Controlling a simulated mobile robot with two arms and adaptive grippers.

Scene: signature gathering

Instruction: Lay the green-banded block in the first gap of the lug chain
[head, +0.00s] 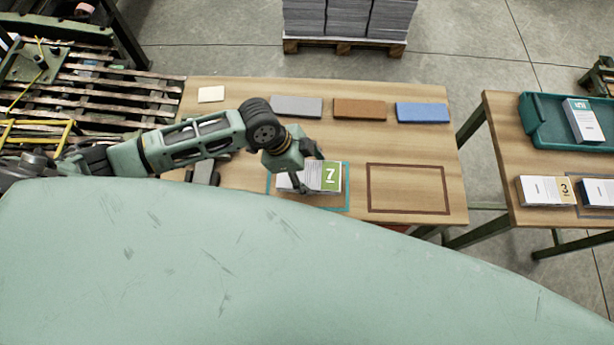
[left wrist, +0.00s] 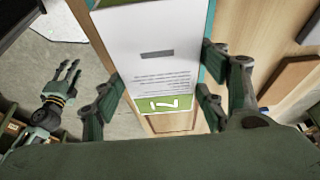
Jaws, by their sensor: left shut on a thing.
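The green-banded block (head: 297,182) is white with lines of print and a green end marked 7. It is over the teal outline (head: 347,195) on the wooden table; I cannot tell if it touches the top. My left gripper (head: 305,178) is shut on it; in the left wrist view the block (left wrist: 158,60) lies between the two fingers (left wrist: 163,100). The slatted metal bed (head: 100,95) at the far left looks like the lug chain; its first gap cannot be made out. My right gripper (left wrist: 68,75) shows in the left wrist view, fingers apart and empty.
Grey (head: 297,107), brown (head: 359,109) and blue (head: 422,112) slabs and a cream card (head: 211,94) lie along the table's back. The brown outline (head: 408,165) is empty. A second table at right holds a teal tray (head: 545,128) and a tan-banded block (head: 545,190).

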